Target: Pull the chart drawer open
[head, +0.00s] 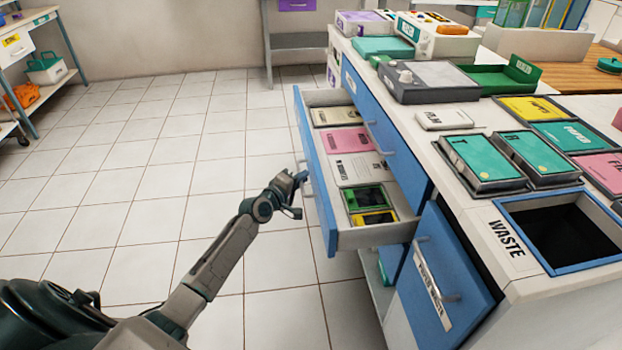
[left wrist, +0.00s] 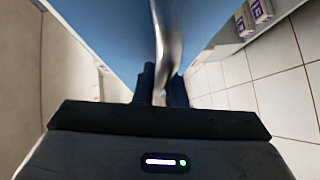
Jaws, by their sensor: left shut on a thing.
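The chart drawer (head: 318,177) has a blue front and stands pulled out of the cabinet in the head view. Inside it lie several flat cards or folders in cream, pink and white, and green and yellow boxes at the near end. My left gripper (head: 297,178) is at the outer face of the drawer front, shut on its metal handle. In the left wrist view the handle (left wrist: 160,45) runs down between the two dark fingers (left wrist: 160,85), in front of the blue drawer front (left wrist: 105,30). My right gripper is not in view.
The white counter above holds a grey device (head: 428,82), teal-lidded boxes (head: 484,160) and a waste opening (head: 560,232). The tiled floor (head: 130,170) left of the drawer is clear.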

